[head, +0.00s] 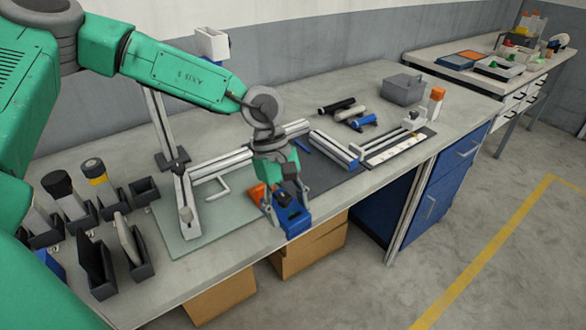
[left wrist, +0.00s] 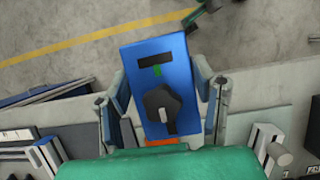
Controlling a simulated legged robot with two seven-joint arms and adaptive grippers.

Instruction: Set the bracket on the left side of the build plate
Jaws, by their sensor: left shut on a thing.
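My left gripper (head: 280,200) is shut on a blue block (head: 293,222) with a black part on its face, at the table's front edge. In the left wrist view the blue block (left wrist: 180,60) sits between the two fingers of my left gripper (left wrist: 160,95). An orange piece (head: 257,193) shows beside the gripper. A pale greenish plate (head: 190,240) lies left of the gripper, under a white frame. A thin white C-shaped piece (head: 224,188), perhaps the bracket, lies on this plate. I cannot tell for sure which thing is the bracket. My right gripper is not seen.
White rails (head: 230,165) and an upright post (head: 158,125) stand around the plate. Black holders (head: 97,268) with several parts fill the table's left end. A grey box (head: 403,88), dark and blue cylinders and a ruler-like strip (head: 395,150) lie at right.

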